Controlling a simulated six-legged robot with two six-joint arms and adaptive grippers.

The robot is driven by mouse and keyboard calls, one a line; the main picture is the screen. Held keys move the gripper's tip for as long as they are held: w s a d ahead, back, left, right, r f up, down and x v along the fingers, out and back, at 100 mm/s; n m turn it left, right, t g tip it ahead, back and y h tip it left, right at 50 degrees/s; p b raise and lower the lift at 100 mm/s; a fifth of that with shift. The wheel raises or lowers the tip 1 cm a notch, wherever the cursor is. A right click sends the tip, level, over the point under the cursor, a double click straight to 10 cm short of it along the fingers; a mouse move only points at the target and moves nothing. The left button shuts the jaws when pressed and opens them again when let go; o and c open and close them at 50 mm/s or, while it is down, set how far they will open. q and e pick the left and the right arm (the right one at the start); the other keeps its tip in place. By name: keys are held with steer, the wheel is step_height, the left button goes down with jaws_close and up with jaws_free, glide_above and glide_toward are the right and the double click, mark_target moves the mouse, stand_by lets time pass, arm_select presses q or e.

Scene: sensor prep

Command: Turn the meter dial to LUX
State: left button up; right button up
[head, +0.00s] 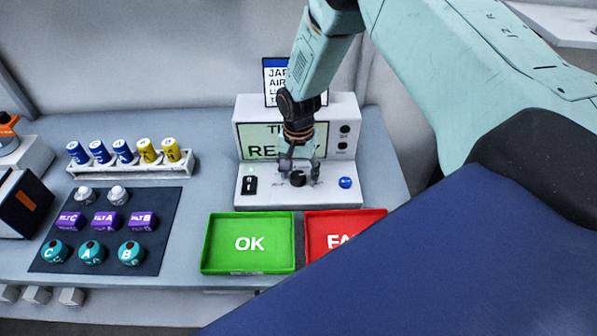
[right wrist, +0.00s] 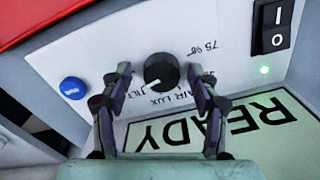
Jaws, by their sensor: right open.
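The meter (head: 346,112) stands at the back of the bench, its screen reading READY in the right wrist view. Its black dial (head: 298,178) sits on the sloped front panel and shows clearly in the right wrist view (right wrist: 161,70). The dial's white pointer mark points down-left there, toward the LUX and TILT lettering; I cannot tell exactly which it lines up with. My right gripper (head: 299,170) is open, pointing down over the dial. In the right wrist view its fingers (right wrist: 161,82) stand on either side of the dial, apparently with gaps. My left gripper is not in view.
A power switch (head: 249,185) and blue button (head: 345,183) flank the dial. A green OK tray (head: 207,246) and red tray (head: 313,217) lie in front. To the left are a dark mat (head: 64,240) with several parts and a white rack (head: 120,171) of vials.

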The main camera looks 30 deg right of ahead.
steer(key=shift+w, duration=0.1)
steer(key=shift+w+f, duration=0.1)
steer(key=shift+w, duration=0.05)
steer(key=c, duration=0.9)
steer(key=shift+c, duration=1.3)
steer(key=shift+n, duration=0.3)
steer(key=n, duration=0.4)
steer(key=shift+n+b, duration=0.3)
steer(key=n+b, duration=0.1)
steer(key=n, duration=0.5)
